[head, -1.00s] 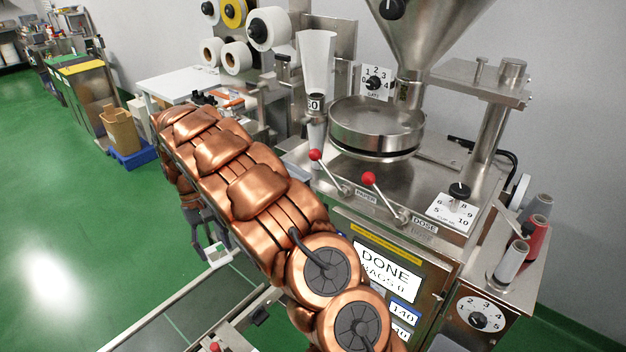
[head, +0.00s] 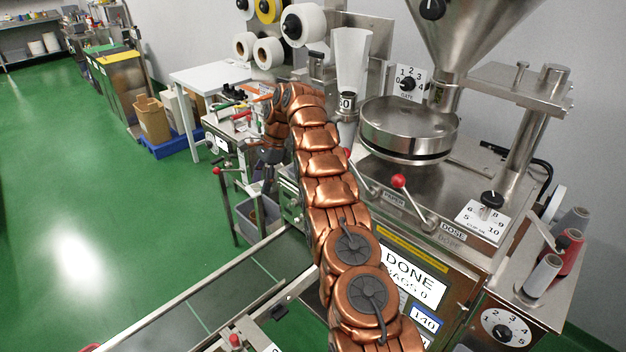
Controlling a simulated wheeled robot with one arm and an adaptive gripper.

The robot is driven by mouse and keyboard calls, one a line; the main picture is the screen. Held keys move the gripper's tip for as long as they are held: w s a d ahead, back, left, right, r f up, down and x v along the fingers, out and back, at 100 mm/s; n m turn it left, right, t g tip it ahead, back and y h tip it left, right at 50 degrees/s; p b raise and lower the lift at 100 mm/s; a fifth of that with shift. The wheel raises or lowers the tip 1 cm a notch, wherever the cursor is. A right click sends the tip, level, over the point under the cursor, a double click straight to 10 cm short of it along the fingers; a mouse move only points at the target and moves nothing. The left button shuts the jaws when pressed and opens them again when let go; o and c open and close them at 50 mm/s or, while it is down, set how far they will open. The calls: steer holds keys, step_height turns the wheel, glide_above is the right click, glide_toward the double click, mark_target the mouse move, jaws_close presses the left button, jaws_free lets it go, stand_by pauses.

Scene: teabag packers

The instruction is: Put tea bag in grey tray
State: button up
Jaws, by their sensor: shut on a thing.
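My gripper (head: 267,182) hangs pointing down at the end of my copper arm, left of the machine. It is small and dark, and its fingers look close together. The tea bag cannot be made out now; in the earlier frame a small pale square shows at the fingertips. A grey tray (head: 247,226), deep like a bin, stands below and just left of the machine's frame. My gripper is over or just in front of its upper part; I cannot tell the height between them.
The packing machine (head: 452,212) with its red-knobbed levers (head: 399,181) stands close on the right of my arm. A rail-edged conveyor (head: 215,298) runs in front. A white table (head: 215,76) and a cardboard bin (head: 152,118) stand behind. Green floor at left is clear.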

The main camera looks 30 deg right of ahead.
steer(key=w+d+r+m+t+h, duration=0.1)
steer(key=w+d+m+t+h, duration=0.1)
steer(key=d+m, duration=0.8)
steer(key=w+d+m+t+h, duration=0.25)
steer(key=d+m, duration=0.45)
steer(key=d, duration=0.5)
steer(key=shift+y, duration=0.35)
step_height(320, 180, down, 5)
steer(key=b, duration=0.5)
steer(key=shift+f+b, duration=0.65)
steer(key=shift+f, duration=0.2)
steer(key=shift+a+f, duration=0.1)
steer(key=shift+f, duration=1.1)
steer(key=shift+f, duration=0.15)
steer(key=o, duration=0.7)
